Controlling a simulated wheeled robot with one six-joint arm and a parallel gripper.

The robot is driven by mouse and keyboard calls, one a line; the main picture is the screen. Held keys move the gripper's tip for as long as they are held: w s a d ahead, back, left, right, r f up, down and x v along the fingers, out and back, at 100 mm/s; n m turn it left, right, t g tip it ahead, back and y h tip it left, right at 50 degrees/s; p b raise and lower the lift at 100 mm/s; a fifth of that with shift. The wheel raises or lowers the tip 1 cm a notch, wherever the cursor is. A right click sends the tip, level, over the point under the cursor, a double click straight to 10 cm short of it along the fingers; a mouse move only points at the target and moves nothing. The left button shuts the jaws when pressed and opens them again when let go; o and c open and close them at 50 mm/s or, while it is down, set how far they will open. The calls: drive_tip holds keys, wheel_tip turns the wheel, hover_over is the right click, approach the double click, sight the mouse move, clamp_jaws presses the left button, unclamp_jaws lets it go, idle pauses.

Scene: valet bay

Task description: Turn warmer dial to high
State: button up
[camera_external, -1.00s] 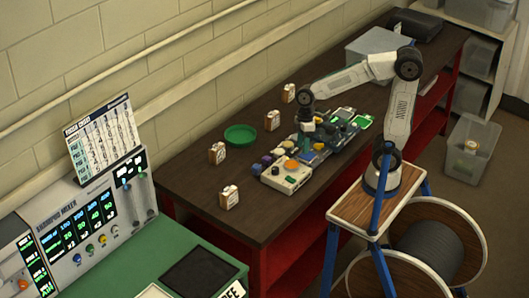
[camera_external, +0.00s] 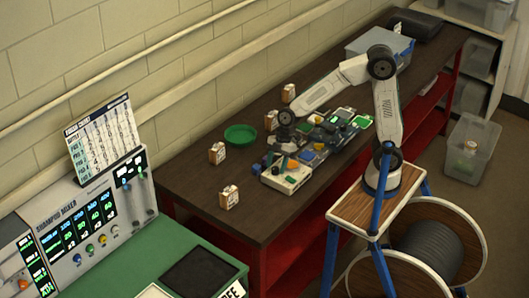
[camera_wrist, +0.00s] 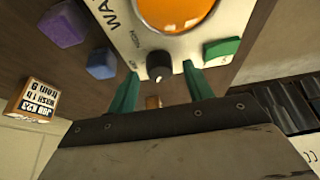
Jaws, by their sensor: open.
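The warmer is a pale box (camera_external: 287,181) with a round orange plate (camera_external: 292,164), on the near part of the dark bench. In the wrist view, the warmer's front panel (camera_wrist: 185,48) shows the orange plate (camera_wrist: 178,8) at the top and a black dial (camera_wrist: 158,65) below it. "HIGH" lettering sits up and left of the dial; its exact setting is hard to read. My gripper (camera_wrist: 160,74) is open, with its green fingers on either side of the dial. I cannot tell whether they touch it. In the external view, my arm partly hides the warmer's left side.
A green part (camera_wrist: 222,48) sits right of the dial. Purple (camera_wrist: 63,24) and blue (camera_wrist: 101,63) blocks lie to the left, near a labelled box (camera_wrist: 36,97). A green bowl (camera_external: 240,134) and several small boxes stand along the wall side. The bench front is clear.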

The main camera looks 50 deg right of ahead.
drive_tip(key=shift+a+f, duration=0.1)
drive_tip(key=shift+f, duration=0.15)
drive_tip(key=shift+c, duration=0.2)
drive_tip(key=c, duration=0.9)
